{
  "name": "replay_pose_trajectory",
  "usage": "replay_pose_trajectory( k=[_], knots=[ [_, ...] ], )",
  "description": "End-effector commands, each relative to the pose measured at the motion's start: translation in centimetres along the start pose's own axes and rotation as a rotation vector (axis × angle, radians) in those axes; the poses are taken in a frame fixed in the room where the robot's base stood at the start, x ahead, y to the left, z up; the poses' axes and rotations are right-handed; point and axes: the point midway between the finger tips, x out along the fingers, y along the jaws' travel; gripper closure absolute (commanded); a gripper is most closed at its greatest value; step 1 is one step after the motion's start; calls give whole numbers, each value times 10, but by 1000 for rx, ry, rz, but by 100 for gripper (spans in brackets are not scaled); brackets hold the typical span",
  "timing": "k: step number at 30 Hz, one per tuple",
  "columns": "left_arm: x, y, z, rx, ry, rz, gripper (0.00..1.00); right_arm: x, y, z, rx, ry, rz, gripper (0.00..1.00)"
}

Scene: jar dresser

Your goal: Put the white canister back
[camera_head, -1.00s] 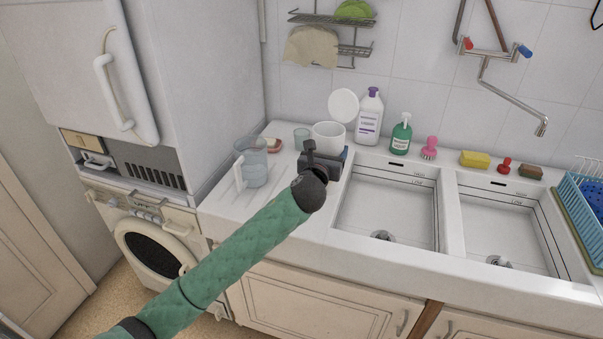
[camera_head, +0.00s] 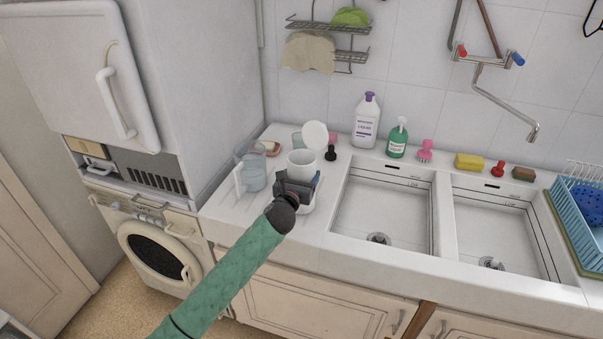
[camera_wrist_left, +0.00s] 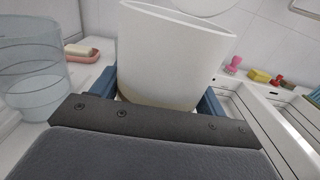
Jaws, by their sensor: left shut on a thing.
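The white canister (camera_head: 300,159) is upright and open-topped, above the left part of the counter. Its round white lid (camera_head: 315,135) stands raised behind the rim. My left gripper (camera_head: 297,182) is shut on the canister from the near side, its blue fingers on either side of the lower body. The left wrist view shows the canister (camera_wrist_left: 170,55) large between the fingers, with part of the lid (camera_wrist_left: 202,5) behind it. The gripper hides the canister's base in the head view, so I cannot tell whether it touches the counter. My right gripper is out of view.
A clear pitcher (camera_head: 251,168) stands close left of the canister. A black stopper (camera_head: 331,153), pink soap dish (camera_head: 271,148), white bottle (camera_head: 366,122) and green pump bottle (camera_head: 398,140) stand behind. The sink (camera_head: 385,205) lies right. Some counter (camera_head: 262,215) in front is clear.

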Motion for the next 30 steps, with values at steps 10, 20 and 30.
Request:
replay_pose_trajectory(
  k=[10, 20, 30],
  knots=[
    [0, 1, -2, 1, -2, 1, 97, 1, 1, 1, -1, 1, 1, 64],
    [0, 0, -4, 0, 0, 1, 5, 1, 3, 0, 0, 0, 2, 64],
    [-14, 1, -5, 2, -1, 0, 5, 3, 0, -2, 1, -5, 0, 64]
  ],
)
